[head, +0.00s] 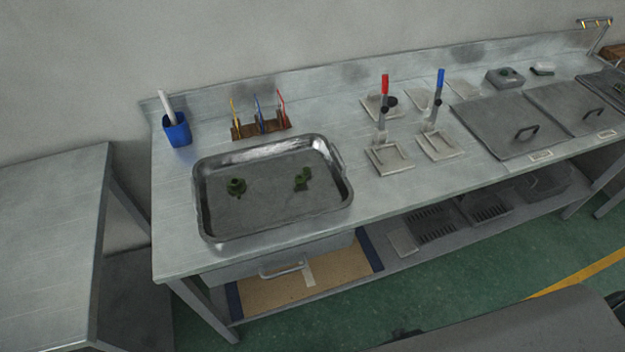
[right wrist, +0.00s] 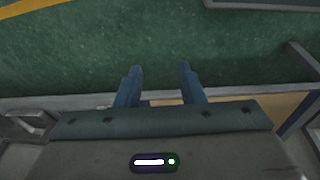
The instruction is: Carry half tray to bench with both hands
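A shallow metal tray (head: 270,226) with a raised shiny rim sits on the left part of the steel bench (head: 172,235). Two small dark green pieces lie in it, one at the left (head: 236,187) and one at the right (head: 302,179). Neither of my grippers shows in the head view. In the right wrist view my right gripper (right wrist: 160,72) has its two fingers apart with nothing between them, above the green floor in front of the bench. It is away from the tray, which I cannot make out in that view.
A blue cup (head: 178,132) and a small rack (head: 261,130) of coloured tools stand behind the tray. Two clamp-like tools with red (head: 385,84) and blue (head: 441,77) handles stand to its right, then lidded wells (head: 510,125). A separate table (head: 50,230) is at left.

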